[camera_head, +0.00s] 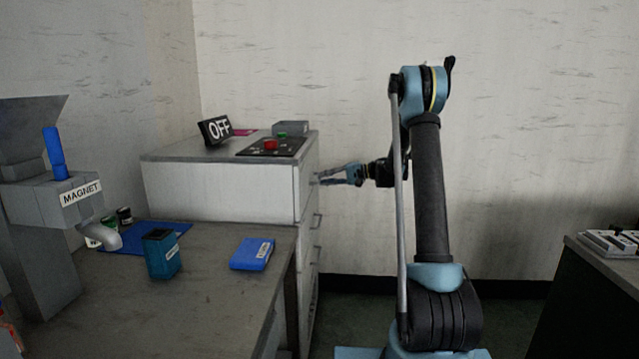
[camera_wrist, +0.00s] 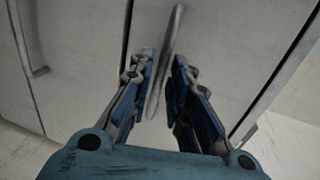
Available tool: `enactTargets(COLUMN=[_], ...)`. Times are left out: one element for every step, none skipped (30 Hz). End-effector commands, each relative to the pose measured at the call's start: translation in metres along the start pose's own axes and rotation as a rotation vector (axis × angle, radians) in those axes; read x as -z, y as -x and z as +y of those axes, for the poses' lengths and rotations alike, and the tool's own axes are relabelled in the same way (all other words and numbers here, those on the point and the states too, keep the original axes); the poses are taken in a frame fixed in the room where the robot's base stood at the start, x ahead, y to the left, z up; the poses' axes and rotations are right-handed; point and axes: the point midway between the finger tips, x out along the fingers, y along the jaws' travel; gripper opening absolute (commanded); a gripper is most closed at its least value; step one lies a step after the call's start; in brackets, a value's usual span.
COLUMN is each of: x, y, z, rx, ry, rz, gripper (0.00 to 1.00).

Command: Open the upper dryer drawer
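The dryer cabinet (camera_head: 219,190) is a pale box with a stack of drawers on its right side. The upper drawer front (camera_head: 308,174) looks closed. In the wrist view, its metal bar handle (camera_wrist: 165,60) runs between the two blue fingers of my gripper (camera_wrist: 165,85). The fingers stand apart, with visible space between the handle and the right finger; the left finger is close to the handle, and I cannot tell whether it touches. In the head view, my gripper (camera_head: 336,177) is at the upper drawer from the right. A lower handle (camera_head: 317,221) shows below.
An OFF sign (camera_head: 215,129) and a control panel with a red button (camera_head: 271,144) sit on the cabinet top. A workbench (camera_head: 215,255) with a blue box (camera_head: 252,253) stands in front. A dark table (camera_head: 600,290) is at the right. Floor between is mostly free.

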Motion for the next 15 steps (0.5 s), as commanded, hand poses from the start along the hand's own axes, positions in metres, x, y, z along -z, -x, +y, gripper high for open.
enactTargets(x=[0.000, 0.000, 0.000, 0.000, 0.000, 0.000, 0.000, 0.000, 0.000, 0.000, 0.000, 0.001, 0.001, 0.001, 0.001], y=[-0.007, -0.011, -0.015, -0.018, -0.020, -0.023, -0.024, -0.026, -0.027, -0.028, -0.028, -0.028, -0.028, -0.028, -0.028], z=[0.000, 0.000, 0.000, 0.000, 0.000, 0.000, 0.000, 0.000, 0.000, 0.000, 0.000, 0.000, 0.000, 0.000, 0.000], rx=[0.000, 0.000, 0.000, 0.000, 0.000, 0.000, 0.000, 0.000, 0.000, 0.000, 0.000, 0.000, 0.000, 0.000, 0.000], ry=[0.000, 0.000, 0.000, 0.000, 0.000, 0.000, 0.000, 0.000, 0.000, 0.000, 0.000, 0.000, 0.000, 0.000, 0.000], rz=[-0.002, -0.001, 0.000, -0.001, -0.001, -0.001, -0.001, 0.000, 0.000, 0.000, 0.001, 0.001, 0.001, 0.001, 0.001], gripper=[0.17, 0.17, 0.17, 0.17, 0.17, 0.17, 0.17, 0.17, 0.17, 0.17, 0.17, 0.17, 0.17, 0.17, 0.17])
